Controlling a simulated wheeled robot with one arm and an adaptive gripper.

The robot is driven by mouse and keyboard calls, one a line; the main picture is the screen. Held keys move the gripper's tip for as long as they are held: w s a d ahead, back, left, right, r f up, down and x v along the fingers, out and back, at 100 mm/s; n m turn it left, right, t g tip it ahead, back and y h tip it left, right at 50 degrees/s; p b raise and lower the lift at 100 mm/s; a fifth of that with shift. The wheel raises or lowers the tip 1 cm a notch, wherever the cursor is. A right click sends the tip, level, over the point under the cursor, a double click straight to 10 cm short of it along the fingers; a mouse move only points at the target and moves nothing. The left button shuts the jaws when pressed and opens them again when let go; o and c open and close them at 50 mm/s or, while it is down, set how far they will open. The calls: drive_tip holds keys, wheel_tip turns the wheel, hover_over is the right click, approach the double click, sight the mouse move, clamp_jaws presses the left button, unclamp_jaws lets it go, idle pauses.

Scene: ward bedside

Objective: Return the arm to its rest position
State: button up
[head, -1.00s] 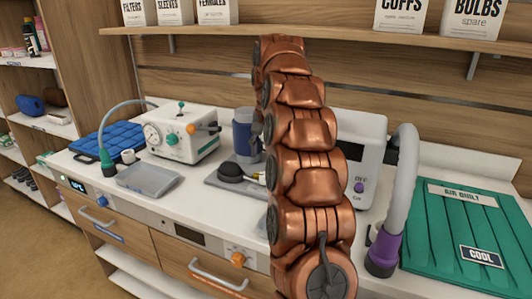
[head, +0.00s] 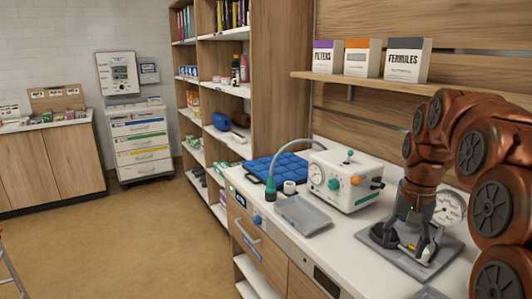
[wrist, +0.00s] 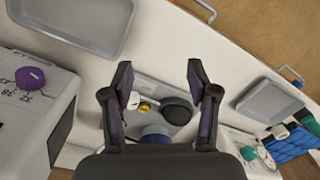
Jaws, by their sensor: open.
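My gripper (wrist: 160,72) is open in the wrist view, its two dark fingers well apart with nothing held between them. Beyond the fingers is a grey plate (wrist: 180,86) bearing a black bulb (wrist: 177,110) and small white and yellow parts. A blue rounded thing (wrist: 156,132) shows lower between the fingers. In the head view my copper arm (head: 470,135) bends in from the right, its far end above the same grey plate (head: 436,270). I cannot clearly tell the fingers from the dark parts there.
A white device with dials (head: 345,180), a grey tray (head: 303,215) and a blue quilted pad (head: 277,167) stand on the white counter left of the arm. A shelf with boxes (head: 361,58) is above. Open brown floor (head: 130,240) lies to the left.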

drive_tip(key=s+a+f+n+p, duration=0.1)
drive_tip(key=s+a, duration=0.3)
drive_tip(key=s, duration=0.5)
drive_tip(key=s+a+f+n+g+p, duration=0.1)
drive_tip(key=s+a+f+n+p, duration=0.1)
drive_tip(key=s, duration=0.8)
drive_tip(key=s+a+f+n+p, duration=0.1)
drive_tip(key=s+a+f, duration=0.3)
drive_tip(key=s, duration=0.6)
drive_tip(key=shift+s+a+n+g+h+p, duration=0.3)
drive_tip(key=shift+a+n+p, duration=0.1)
drive_tip(key=shift+a+n, duration=0.55)
idle(1.2)
